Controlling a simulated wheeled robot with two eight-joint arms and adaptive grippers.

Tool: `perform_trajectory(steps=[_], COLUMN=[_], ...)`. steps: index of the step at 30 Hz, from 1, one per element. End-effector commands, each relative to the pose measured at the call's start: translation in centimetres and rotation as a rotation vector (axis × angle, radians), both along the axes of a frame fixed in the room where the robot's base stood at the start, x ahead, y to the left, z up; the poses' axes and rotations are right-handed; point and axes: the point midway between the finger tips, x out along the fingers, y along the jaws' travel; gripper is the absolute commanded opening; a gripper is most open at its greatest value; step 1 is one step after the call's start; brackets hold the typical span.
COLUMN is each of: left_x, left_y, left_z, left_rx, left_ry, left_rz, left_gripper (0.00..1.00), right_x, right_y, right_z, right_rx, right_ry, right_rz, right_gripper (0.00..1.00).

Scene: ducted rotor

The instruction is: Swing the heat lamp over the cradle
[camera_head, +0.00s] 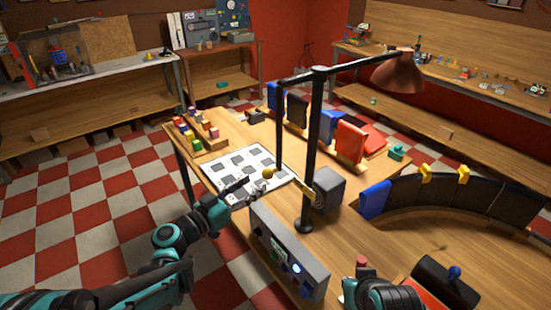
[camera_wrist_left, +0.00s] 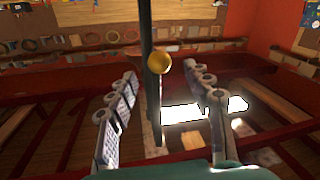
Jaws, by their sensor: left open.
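The heat lamp has a copper shade (camera_head: 398,72) at the right end of a black arm on a black post (camera_head: 312,150). A thin rod hangs from the arm's other end, with a yellow ball (camera_head: 269,172) at its foot. My left gripper (camera_head: 255,188) is open at the ball. In the left wrist view, the ball (camera_wrist_left: 159,62) and a dark upright bar (camera_wrist_left: 150,95) show between the spread fingers, beyond their tips; no contact is visible. A curved row of black panels (camera_head: 470,193) with yellow clips stands right of the post; I cannot tell whether it is the cradle.
A grey control box (camera_head: 288,252) with knobs stands in front of the post, and a grey block (camera_head: 329,187) beside it. A white sheet with dark squares (camera_head: 243,163) lies left. Red, blue and black panels (camera_head: 350,143) stand in a rack behind. A teal arm part of mine is at the bottom.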

Motion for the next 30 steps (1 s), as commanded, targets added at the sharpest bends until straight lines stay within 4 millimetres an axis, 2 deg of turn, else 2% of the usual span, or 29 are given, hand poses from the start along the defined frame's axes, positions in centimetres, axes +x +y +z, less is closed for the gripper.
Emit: perform_trajectory(steps=[12,17,24,26,30], left_x=[4.6,5.3,5.4,5.4,5.4], left_y=[-4.3,-4.9,-5.0,-5.0,-5.0], left_z=[-0.2,-0.1,-0.1,-0.1,-0.1], left_rx=[0.0,0.0,0.0,0.0,0.0], left_ry=[0.001,0.001,0.002,0.002,0.002], left_rz=[-0.002,0.0,0.001,0.001,0.001], left_gripper=[0.51,0.51,0.51,0.37,0.01], right_x=[0.0,0.0,0.0,0.0,0.0], right_y=[0.0,0.0,0.0,0.0,0.0], right_z=[-0.9,-0.9,-0.9,-0.9,-0.9], right_rx=[0.0,0.0,0.0,0.0,0.0], right_ry=[0.0,0.0,0.0,0.0,0.0], right_rz=[0.0,0.0,0.0,0.0,0.0], right_gripper=[0.0,0.0,0.0,0.0,0.0])
